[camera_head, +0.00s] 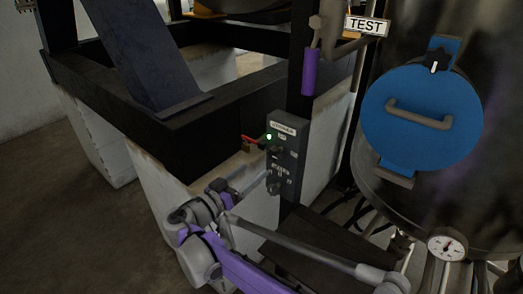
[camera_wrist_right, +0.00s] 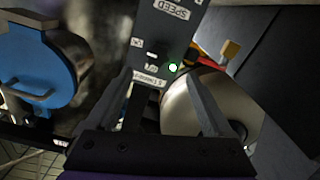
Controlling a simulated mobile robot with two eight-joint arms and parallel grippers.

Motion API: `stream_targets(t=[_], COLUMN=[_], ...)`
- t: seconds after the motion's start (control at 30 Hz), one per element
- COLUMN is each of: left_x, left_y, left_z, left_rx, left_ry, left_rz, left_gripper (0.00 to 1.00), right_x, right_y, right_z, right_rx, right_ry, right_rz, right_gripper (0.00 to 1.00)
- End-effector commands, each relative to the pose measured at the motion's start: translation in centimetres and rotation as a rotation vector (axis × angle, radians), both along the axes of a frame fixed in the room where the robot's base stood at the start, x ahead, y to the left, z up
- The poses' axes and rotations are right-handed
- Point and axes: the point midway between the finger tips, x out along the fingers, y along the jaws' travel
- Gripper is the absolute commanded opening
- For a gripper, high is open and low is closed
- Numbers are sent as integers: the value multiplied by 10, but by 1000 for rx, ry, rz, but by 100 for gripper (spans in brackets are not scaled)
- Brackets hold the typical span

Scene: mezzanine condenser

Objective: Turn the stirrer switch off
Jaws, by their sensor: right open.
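The stirrer box (camera_head: 288,158) is a dark grey panel on a black post, with a "STIRRER" label at its top and a lit green light (camera_head: 269,136). A small dark switch sits by the light; its position is too small to tell. The right wrist view shows the box upside down, with the switch (camera_wrist_right: 152,57), the green light (camera_wrist_right: 173,67) and a "SPEED" label. My right gripper (camera_head: 250,186) is low and left of the box, apart from it. In the wrist view its jaws (camera_wrist_right: 160,88) are open and empty, facing the switch end. My left gripper is not in view.
A tank with a blue hatch (camera_head: 421,115) and a gauge (camera_head: 447,245) stands at right. A purple-gripped lever (camera_head: 310,72) hangs above. Black beams and pale blocks stand behind.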

Motion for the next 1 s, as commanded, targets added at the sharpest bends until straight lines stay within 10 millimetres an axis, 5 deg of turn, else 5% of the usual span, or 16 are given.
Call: stream_targets(t=[0.5, 1.0], left_x=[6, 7], left_y=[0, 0], left_z=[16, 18], left_rx=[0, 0], left_ry=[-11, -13], left_rz=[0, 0], left_gripper=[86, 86], right_x=[71, 84], right_y=[-53, -63], right_z=[1, 0], right_rx=[0, -1], right_ry=[3, 4], right_rz=[-4, -2], right_gripper=[86, 84])
